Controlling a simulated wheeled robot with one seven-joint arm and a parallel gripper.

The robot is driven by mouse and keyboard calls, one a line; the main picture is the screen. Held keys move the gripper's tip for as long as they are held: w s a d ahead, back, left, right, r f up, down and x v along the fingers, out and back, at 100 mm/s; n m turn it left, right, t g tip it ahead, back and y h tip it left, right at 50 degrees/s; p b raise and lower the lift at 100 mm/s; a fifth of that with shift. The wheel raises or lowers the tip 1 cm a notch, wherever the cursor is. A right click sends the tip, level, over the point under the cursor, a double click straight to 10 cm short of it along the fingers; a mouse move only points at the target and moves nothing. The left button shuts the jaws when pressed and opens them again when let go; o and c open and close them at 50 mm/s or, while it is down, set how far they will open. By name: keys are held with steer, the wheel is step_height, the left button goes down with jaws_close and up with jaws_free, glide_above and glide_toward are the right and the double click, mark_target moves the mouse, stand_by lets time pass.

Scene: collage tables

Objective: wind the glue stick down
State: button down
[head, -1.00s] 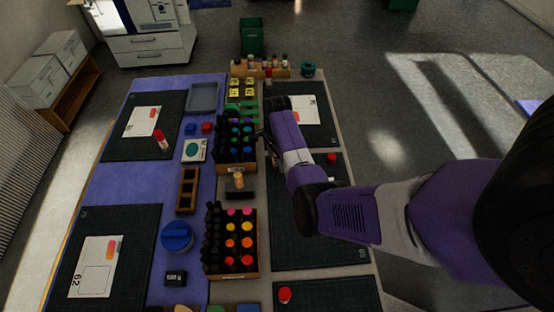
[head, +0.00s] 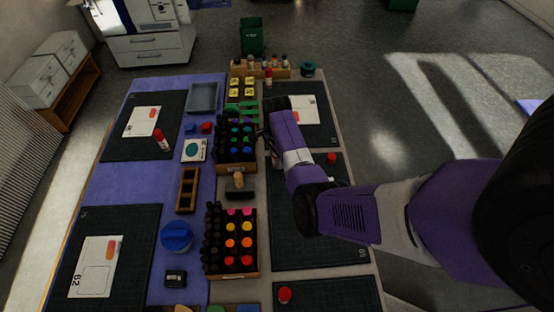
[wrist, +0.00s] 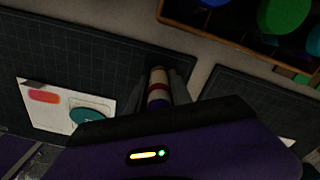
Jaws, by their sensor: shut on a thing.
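My gripper (wrist: 160,97) is shut on a glue stick (wrist: 158,87) in the wrist view. The stick has a pale upper part, a red band and a dark blue or purple part nearer my wrist. It stands between the two grey fingers, over the gap beside a dark cutting mat (wrist: 95,50). How far its glue is wound out cannot be told. In the head view, my purple arm mostly hides the gripper, beside the rack of dark bottles (head: 236,145), and the held stick cannot be made out.
A printed card (wrist: 62,108) with a teal disc lies on the mat. Red-capped items stand on the left mat (head: 163,141) and on the right mats (head: 331,158), (head: 285,294). Another marker rack (head: 232,262) and a blue round tub (head: 176,237) are nearer me.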

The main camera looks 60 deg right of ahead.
steer(key=n, duration=0.3)
steer(key=shift+n, duration=0.3)
steer(key=n, duration=0.4)
steer(key=shift+f, duration=0.15)
steer(key=n, duration=0.4)
steer(key=shift+n, duration=0.4)
steer(key=n, duration=0.3)
steer(key=shift+w+a+n, duration=0.1)
steer(key=shift+n, duration=0.3)
steer(key=n, duration=1.3)
steer(key=shift+a, duration=0.1)
steer(key=c, duration=1)
jaws_free()
